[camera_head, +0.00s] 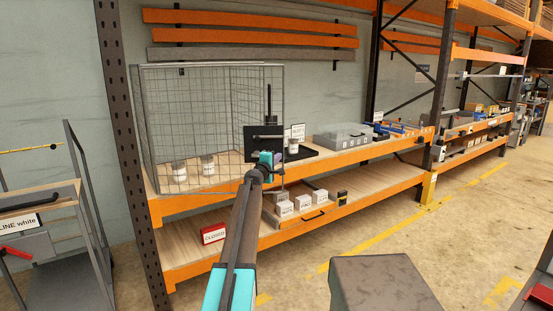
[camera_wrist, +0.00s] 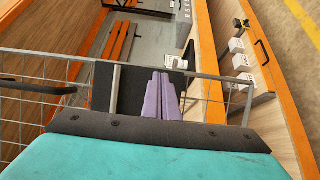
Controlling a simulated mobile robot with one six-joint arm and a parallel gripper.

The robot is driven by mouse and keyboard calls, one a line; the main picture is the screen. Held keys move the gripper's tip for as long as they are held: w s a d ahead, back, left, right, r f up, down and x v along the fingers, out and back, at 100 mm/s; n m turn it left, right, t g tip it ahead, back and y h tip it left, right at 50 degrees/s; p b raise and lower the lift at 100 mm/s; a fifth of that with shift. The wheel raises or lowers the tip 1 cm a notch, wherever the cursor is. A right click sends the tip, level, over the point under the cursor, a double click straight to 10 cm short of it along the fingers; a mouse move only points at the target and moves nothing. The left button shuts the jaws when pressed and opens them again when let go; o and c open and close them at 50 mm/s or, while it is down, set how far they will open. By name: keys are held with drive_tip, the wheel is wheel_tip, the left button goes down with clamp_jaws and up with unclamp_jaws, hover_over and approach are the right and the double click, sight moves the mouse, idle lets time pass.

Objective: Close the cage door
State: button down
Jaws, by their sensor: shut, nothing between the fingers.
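The wire cage (camera_head: 185,115) stands on the upper shelf at the left, with grey mesh sides. Its front mesh panel spans the front, and a black upright handle (camera_head: 269,103) shows near the right edge. I cannot tell from the head view whether the door is fully against the frame. In the wrist view, a mesh panel (camera_wrist: 35,70) with a black bar handle (camera_wrist: 38,88) runs across the left. My gripper (camera_head: 279,160) is at the panel's lower right edge. Its purple fingers (camera_wrist: 163,92) are together and empty. Contact with the panel is unclear.
White jars (camera_head: 193,168) show behind the mesh. White boxes (camera_head: 302,203) and a red sign (camera_head: 214,233) are on the lower shelf. The floor in front is partly open.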

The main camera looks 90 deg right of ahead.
drive_tip(key=a+b, duration=0.1)
drive_tip(key=a, duration=0.9)
drive_tip(key=shift+s, duration=0.2)
drive_tip(key=shift+a, duration=0.1)
